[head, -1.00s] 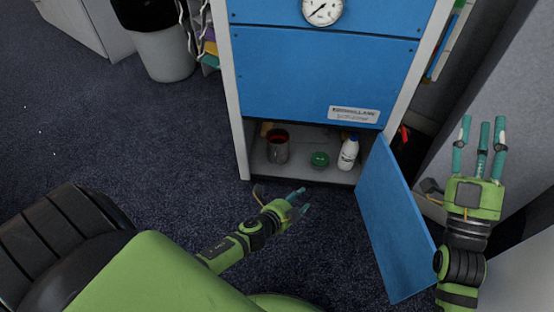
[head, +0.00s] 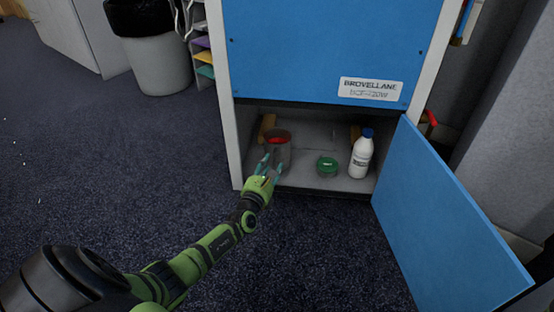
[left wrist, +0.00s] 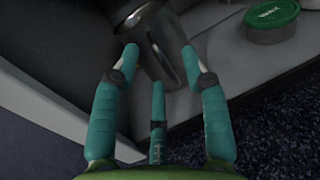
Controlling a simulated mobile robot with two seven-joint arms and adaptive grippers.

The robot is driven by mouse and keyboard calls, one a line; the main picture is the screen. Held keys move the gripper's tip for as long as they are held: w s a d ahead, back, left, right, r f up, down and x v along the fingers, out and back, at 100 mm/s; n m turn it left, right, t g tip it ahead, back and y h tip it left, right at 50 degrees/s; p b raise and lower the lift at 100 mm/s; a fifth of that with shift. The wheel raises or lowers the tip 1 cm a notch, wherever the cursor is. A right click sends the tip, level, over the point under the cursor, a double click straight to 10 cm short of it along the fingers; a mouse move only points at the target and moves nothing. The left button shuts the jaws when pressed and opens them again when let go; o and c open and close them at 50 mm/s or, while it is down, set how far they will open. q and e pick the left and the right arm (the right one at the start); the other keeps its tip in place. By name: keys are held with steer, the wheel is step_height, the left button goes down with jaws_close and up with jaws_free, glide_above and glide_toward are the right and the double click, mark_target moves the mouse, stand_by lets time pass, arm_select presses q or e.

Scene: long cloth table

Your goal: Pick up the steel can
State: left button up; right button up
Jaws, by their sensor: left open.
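The steel can (head: 279,147), a grey cylinder with red showing inside its open top, stands upright on the floor of the open compartment, at its left side. It also shows in the left wrist view (left wrist: 158,45), just ahead of and between the spread fingers. My left gripper (head: 269,166) is open at the front edge of the compartment. In the head view its teal fingertips overlap the can's lower front. In the left wrist view (left wrist: 157,70) the fingers stand around the near side of the can; whether they touch it I cannot tell. My right gripper is out of view.
A green-lidded container (head: 327,167) and a white bottle with a blue cap (head: 361,155) stand right of the can. The blue door (head: 440,215) hangs open at the right. The cabinet's side post (head: 229,100) is close at the left.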

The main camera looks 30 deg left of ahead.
mark_target(277, 153)
arm_select(q)
steer(key=b+x, duration=0.2)
steer(key=x, duration=0.1)
steer(key=shift+w+a+f+b, duration=0.25)
steer(key=shift+a+f+b, duration=0.05)
steer(key=shift+a+b, duration=0.1)
steer(key=shift+w+a+r, duration=0.1)
steer(key=shift+w+r, duration=0.05)
steer(key=shift+w, duration=0.3)
